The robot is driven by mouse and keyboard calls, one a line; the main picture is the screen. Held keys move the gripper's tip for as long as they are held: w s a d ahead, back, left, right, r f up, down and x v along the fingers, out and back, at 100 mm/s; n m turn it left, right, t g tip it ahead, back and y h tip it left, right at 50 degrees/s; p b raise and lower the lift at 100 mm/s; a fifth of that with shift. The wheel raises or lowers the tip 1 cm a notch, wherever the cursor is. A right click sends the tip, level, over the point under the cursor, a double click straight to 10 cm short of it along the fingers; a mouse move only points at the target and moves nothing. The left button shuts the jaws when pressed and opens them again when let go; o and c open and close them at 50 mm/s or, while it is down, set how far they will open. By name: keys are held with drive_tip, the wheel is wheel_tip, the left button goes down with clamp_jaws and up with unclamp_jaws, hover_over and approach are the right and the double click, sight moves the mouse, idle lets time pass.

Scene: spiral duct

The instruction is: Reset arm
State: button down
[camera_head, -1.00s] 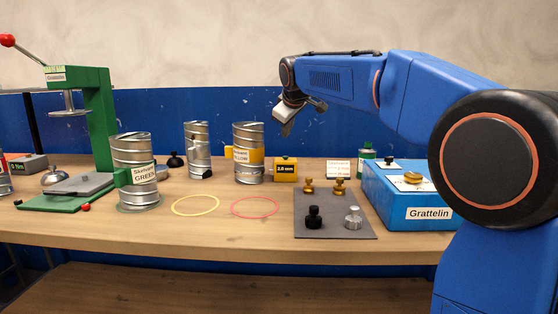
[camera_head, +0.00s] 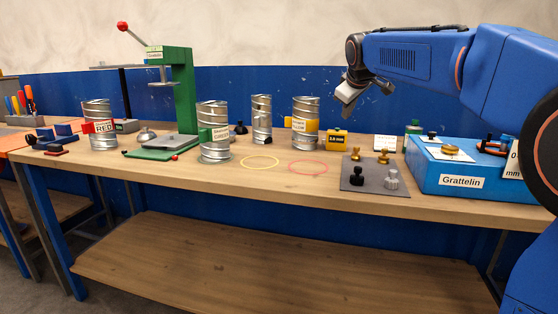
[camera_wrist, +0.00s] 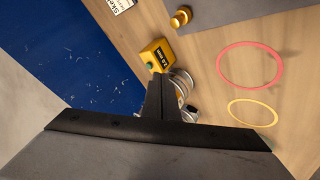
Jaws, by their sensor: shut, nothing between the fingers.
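My blue arm reaches in from the right in the head view. My gripper (camera_head: 345,104) hangs above the back of the workbench (camera_head: 290,252), roughly over the yellow "2.0 mm" block (camera_head: 337,138), touching nothing. The wrist view shows my gripper (camera_wrist: 163,80) with its dark fingers together and nothing between them. Beyond the fingers are the yellow block (camera_wrist: 157,55), part of a metal duct (camera_wrist: 184,85), a red ring (camera_wrist: 250,65) and a yellow ring (camera_wrist: 252,113). The fingers hide part of the duct.
Several spiral ducts stand on the bench, one labelled red (camera_head: 100,138). A green press (camera_head: 178,90) stands behind. The bench front between the rings (camera_head: 307,168) and edge is clear.

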drive_tip(key=s+d+f+m+g, duration=0.15)
drive_tip(key=s+f, duration=0.25)
drive_tip(key=s, duration=0.5)
drive_tip(key=s+d+f+m, duration=0.2)
drive_tip(key=s+f, duration=0.2)
drive_tip(key=s, duration=0.5)
drive_tip(key=s+d+f+m+g, duration=0.1)
drive_tip(key=s+d+f, duration=0.1)
drive_tip(key=s+f, duration=0.5)
drive_tip(key=s+f+m+g, duration=0.1)
drive_tip(key=s+f+m, duration=0.1)
drive_tip(key=s+f, duration=0.6)
drive_tip(key=s+d+f+m+g, duration=0.1)
drive_tip(key=s+f+m, duration=0.1)
drive_tip(key=s+f, duration=0.7)
drive_tip(key=s, duration=0.8)
drive_tip(key=shift+d+f, duration=0.2)
